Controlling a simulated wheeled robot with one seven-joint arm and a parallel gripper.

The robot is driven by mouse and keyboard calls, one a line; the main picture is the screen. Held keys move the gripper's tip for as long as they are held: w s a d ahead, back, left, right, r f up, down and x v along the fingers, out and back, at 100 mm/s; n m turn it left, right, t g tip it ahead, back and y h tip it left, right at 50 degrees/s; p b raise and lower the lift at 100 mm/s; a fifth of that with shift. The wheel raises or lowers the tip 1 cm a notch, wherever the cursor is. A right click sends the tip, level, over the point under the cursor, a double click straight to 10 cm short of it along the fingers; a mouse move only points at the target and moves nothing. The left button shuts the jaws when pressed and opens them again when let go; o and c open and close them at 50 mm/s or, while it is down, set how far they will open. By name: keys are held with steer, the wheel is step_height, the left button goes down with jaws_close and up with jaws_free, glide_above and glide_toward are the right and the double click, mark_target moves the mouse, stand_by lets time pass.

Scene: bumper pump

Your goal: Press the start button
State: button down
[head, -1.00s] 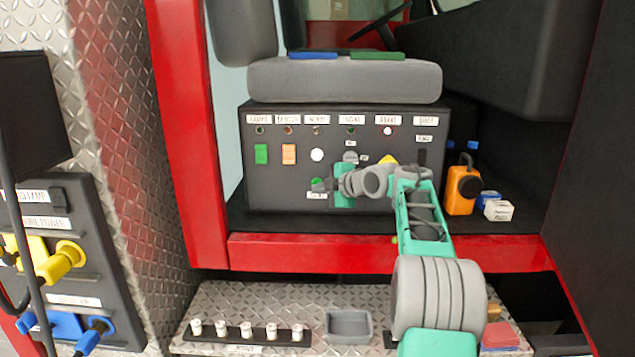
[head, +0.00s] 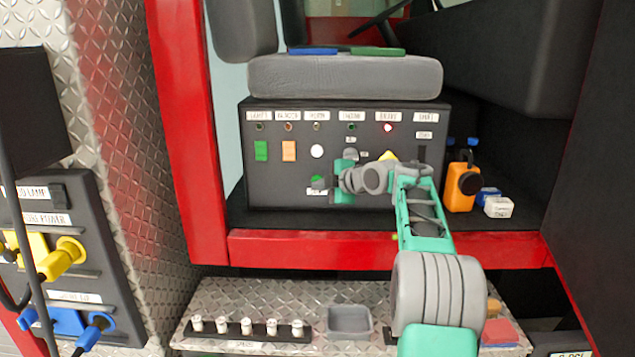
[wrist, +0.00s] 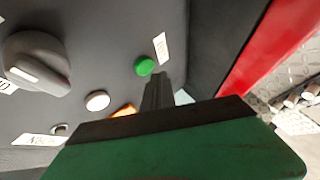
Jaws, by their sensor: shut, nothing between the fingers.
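The green round button (head: 318,181) is low on the front of the dark control panel (head: 270,185), with a white label below it that I cannot read. It also shows in the wrist view (wrist: 144,66), just beyond the fingertips. My gripper (head: 333,190) is shut and empty, close to the panel at the button's right in the head view. In the wrist view the dark fingers (wrist: 158,88) end beside the button, and its face is uncovered. I cannot tell whether they touch the panel.
A white button (head: 317,151), an orange switch (head: 289,151) and a green switch (head: 261,150) sit higher on the panel. A grey knob (wrist: 36,65) is near in the wrist view. An orange lamp-like object (head: 461,188) stands right of the panel.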

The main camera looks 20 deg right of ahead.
steer(key=shift+w, duration=0.1)
stand_by(0.7)
steer(key=shift+w+d+p, duration=0.15)
steer(key=shift+w+p, duration=0.15)
steer(key=shift+p, duration=0.05)
steer(key=shift+w+d+p, duration=0.15)
steer(key=shift+w+p, duration=0.25)
steer(key=shift+p, duration=0.05)
stand_by(0.5)
steer(key=shift+s+f+b, duration=0.1)
steer(key=shift+b, duration=0.25)
steer(key=shift+s+a+b, duration=0.3)
steer(key=shift+s+b, duration=0.4)
steer(key=shift+b, duration=0.3)
